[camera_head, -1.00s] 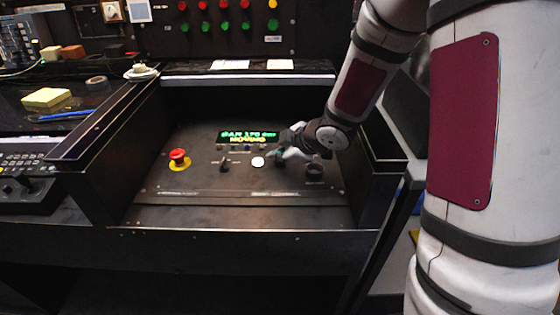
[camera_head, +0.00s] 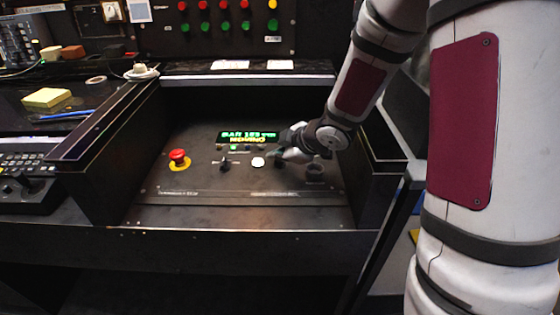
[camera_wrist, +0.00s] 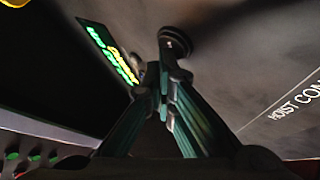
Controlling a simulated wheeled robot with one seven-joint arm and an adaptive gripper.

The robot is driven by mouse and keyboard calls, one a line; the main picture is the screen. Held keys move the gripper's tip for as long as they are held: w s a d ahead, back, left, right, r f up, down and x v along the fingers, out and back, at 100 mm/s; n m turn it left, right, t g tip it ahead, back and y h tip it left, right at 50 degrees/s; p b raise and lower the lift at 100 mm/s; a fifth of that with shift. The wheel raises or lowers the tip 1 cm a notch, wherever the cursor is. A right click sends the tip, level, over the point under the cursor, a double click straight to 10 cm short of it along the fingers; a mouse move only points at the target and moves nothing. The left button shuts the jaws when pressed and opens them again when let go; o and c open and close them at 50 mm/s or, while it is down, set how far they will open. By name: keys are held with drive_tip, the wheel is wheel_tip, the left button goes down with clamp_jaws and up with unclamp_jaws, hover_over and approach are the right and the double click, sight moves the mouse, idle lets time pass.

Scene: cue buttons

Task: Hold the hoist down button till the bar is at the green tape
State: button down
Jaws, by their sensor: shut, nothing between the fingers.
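The hoist panel (camera_head: 240,178) lies in front of me, with "HOIST CON…" lettering readable in the wrist view. My gripper (camera_head: 279,160) is shut and empty, its tips down at a dark control right of the white button (camera_head: 258,162). In the wrist view my gripper (camera_wrist: 166,62) has its green-sided fingers together, tips at or against a round black control (camera_wrist: 176,38); firm contact cannot be told. The display (camera_head: 247,137) shows a green "BAR" line, its number blurred, perhaps 165, above yellow "MOVING". The bar and green tape are not seen.
A red mushroom button (camera_head: 178,156) on a yellow base and a black knob (camera_head: 224,164) stand left of the white button. A dark round control (camera_head: 315,172) lies right of my gripper. Raised console walls flank the panel.

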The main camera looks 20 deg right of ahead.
sight(278, 164)
drive_tip(key=shift+r+p, duration=0.8)
drive_tip(key=shift+r, duration=0.1)
wheel_tip(278, 164, up, 5)
drive_tip(key=p, duration=0.5)
idle(2.3)
